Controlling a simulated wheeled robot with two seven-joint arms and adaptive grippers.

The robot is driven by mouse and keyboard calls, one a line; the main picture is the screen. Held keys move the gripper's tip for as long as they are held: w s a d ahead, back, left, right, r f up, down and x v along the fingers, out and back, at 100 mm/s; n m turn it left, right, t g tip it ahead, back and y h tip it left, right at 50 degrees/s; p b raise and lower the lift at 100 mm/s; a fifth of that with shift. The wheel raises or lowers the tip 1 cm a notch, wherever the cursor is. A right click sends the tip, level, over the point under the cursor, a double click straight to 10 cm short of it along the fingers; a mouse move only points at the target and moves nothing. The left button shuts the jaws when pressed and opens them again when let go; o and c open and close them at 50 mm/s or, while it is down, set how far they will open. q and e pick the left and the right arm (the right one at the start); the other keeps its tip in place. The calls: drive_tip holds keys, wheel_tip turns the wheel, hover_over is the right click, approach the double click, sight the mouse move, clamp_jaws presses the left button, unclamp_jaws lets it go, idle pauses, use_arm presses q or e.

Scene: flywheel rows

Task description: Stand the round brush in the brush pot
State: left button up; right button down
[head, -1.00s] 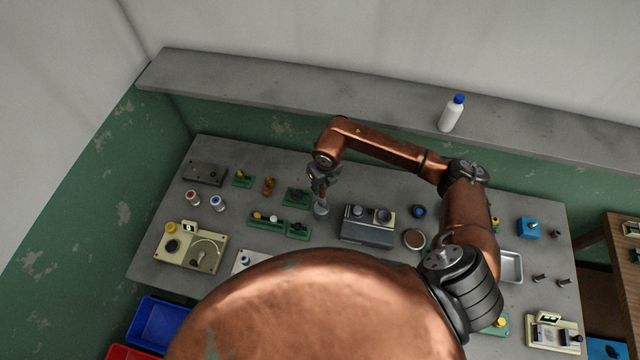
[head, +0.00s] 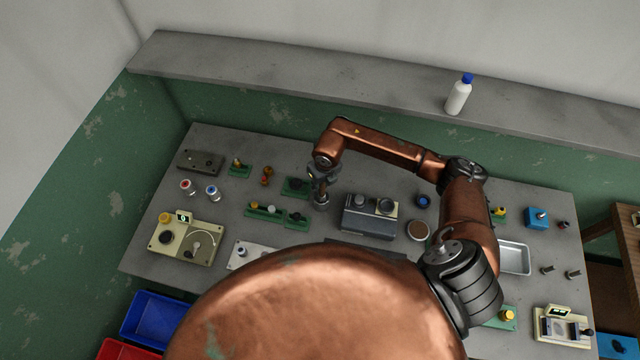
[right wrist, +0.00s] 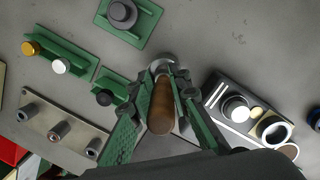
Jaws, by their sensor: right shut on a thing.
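My right gripper (head: 320,182) points down over the middle of the bench. It is shut on the round brush, whose brown wooden handle (right wrist: 162,108) shows between the fingers in the right wrist view. The small grey brush pot (head: 321,203) stands on the bench directly below the gripper. In the right wrist view the pot's grey rim (right wrist: 161,66) shows just past the handle. The brush's lower end is hidden, so I cannot tell how deep it sits in the pot. My left gripper is not in view.
A grey box with knobs (head: 368,217) stands close to the right of the pot. Green brackets (head: 262,210) with knobs are close to its left. A white bottle with a blue cap (head: 459,95) stands on the back ledge. Bare bench lies behind the gripper.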

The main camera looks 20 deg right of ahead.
drive_tip(key=shift+f, duration=0.4)
drive_tip(key=c, duration=1.7)
unclamp_jaws()
drive_tip(key=shift+c, duration=0.2)
drive_tip(key=r, duration=0.3)
drive_tip(key=s+r, duration=0.1)
drive_tip(key=r, duration=0.7)
drive_tip(key=shift+s+d+r, duration=0.1)
drive_tip(key=shift+s+d, duration=0.05)
drive_tip(key=shift+s, duration=0.15)
drive_tip(key=shift+s+r, duration=0.1)
drive_tip(key=shift+r, duration=0.25)
drive_tip(key=shift+s, duration=0.1)
